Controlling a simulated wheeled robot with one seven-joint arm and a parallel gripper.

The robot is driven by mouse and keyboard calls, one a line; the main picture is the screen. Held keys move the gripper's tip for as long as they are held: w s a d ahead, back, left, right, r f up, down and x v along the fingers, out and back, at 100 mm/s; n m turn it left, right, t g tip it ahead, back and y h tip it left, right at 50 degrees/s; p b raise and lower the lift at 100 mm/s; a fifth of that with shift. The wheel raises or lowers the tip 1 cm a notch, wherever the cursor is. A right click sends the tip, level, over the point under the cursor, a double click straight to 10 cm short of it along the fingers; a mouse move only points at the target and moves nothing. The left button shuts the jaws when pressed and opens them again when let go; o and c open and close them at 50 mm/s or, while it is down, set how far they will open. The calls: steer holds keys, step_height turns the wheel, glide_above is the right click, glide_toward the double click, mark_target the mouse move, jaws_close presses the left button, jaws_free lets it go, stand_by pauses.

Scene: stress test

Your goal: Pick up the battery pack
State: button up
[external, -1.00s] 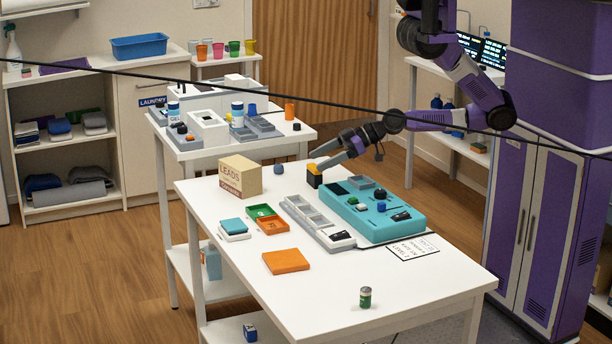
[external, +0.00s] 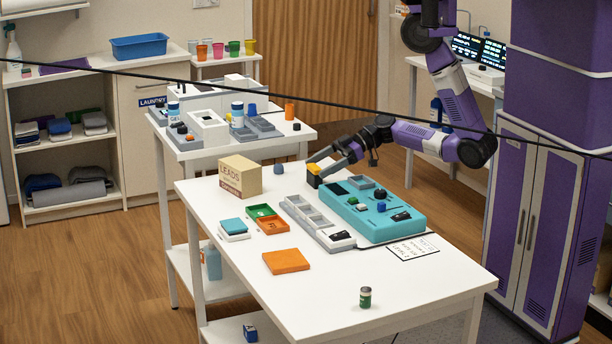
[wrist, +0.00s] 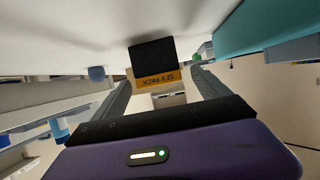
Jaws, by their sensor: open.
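The battery pack (external: 313,180) is a small black block with a yellow-orange top, standing near the far edge of the white table (external: 340,290). In the wrist view the pack (wrist: 153,56) shows its "12 V PACK" label, upside down, between and just beyond the fingertips. My gripper (external: 317,168) is open, reaching in low from the right with a finger on either side of the pack. In the wrist view both fingers (wrist: 165,80) look apart from it. Whether either finger touches it, I cannot tell.
A teal case (external: 395,232) and a grey tray (external: 300,212) lie close in front of the pack. A cardboard "LEADS" box (external: 240,177) and a small blue-grey item (external: 279,169) stand to its left.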

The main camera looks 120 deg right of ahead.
mark_target(310, 171)
steer(key=shift+p+x, duration=0.8)
steer(key=shift+x, duration=1.8)
steer(key=shift+d, duration=0.15)
steer(key=c, duration=1.7)
